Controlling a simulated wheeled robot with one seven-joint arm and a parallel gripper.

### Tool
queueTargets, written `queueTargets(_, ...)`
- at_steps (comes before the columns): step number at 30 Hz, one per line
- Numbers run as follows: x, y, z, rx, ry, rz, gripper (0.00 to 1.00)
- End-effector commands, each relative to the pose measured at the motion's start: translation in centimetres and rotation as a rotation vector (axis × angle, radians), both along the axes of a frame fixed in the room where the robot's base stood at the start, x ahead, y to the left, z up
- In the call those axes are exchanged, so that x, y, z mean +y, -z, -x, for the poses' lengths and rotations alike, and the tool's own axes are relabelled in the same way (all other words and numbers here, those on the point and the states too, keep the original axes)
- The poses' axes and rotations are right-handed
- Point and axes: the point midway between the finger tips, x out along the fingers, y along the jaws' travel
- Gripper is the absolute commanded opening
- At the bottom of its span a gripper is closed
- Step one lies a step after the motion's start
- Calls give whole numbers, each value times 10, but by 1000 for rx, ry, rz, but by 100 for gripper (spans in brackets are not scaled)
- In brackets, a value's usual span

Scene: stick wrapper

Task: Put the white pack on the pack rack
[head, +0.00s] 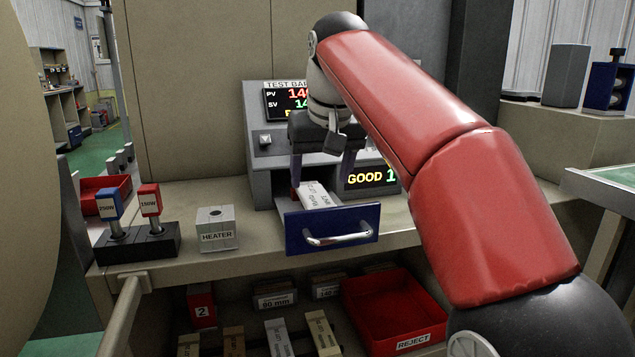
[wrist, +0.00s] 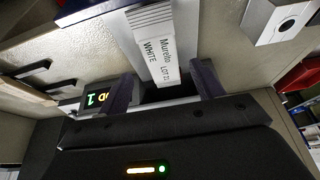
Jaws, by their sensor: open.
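The white pack (head: 318,195), a long pale block, lies in the open blue-fronted drawer (head: 292,232) of the grey test machine. In the wrist view the white pack (wrist: 157,48) reads "Muretto WHITE LOT 21". My gripper (head: 322,176) is open above and behind the pack's far end. In the wrist view my gripper (wrist: 165,84) has its fingers on either side of the pack's near end, with gaps; I cannot tell its height over it. No rack is clearly labelled; several packs (head: 279,338) lie low under the counter.
A grey HEATER block (head: 215,230) and a black stand (head: 138,245) with blue and red tools are on the counter at left. A red REJECT bin (head: 395,310) is below. The machine's display (head: 368,178) reads GOOD 1. The drawer handle (head: 340,238) projects forward.

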Motion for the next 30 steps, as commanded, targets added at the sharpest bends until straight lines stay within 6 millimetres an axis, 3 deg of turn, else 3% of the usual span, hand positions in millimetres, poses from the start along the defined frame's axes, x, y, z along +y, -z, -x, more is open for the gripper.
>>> queueTargets(3,-3,-18,7,-2,0,-1,66)
queueTargets(6,-3,-24,11,-4,0,-1,71)
queueTargets(13,-2,-5,30,-212,-3,-51,71)
queueTargets(18,-6,-3,38,-355,-1,-98,71)
queueTargets(30,-1,17,14,-377,1,-106,71)
